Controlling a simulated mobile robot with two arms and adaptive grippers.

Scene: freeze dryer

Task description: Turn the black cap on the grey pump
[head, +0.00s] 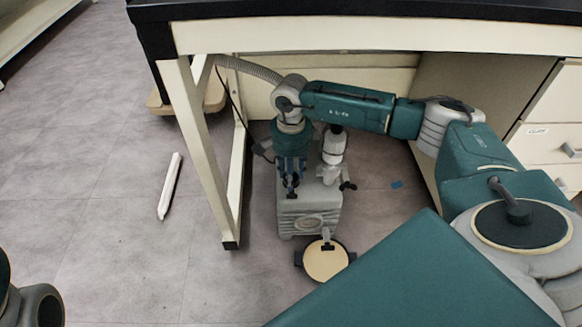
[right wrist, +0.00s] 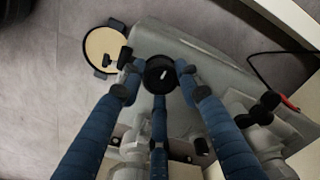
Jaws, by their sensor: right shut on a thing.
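The grey pump (head: 318,200) stands on the floor under the bench. Its body also shows in the right wrist view (right wrist: 215,72). My right gripper (head: 292,182) reaches down from above onto the left part of the pump's top. In the right wrist view, the round black cap (right wrist: 160,73) with a small white mark sits between the blue fingers of my right gripper (right wrist: 158,85). The fingers are closed around it, with their tips at its sides. In the head view the fingers largely hide the cap. My left gripper is not in view.
A bench leg (head: 212,160) stands left of the pump, and the black bench top (head: 360,10) is above. A round cream-coloured disc (head: 325,262) lies in front of the pump. A ribbed hose (head: 250,68) runs behind. Drawers (head: 548,143) stand right. Open floor is left.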

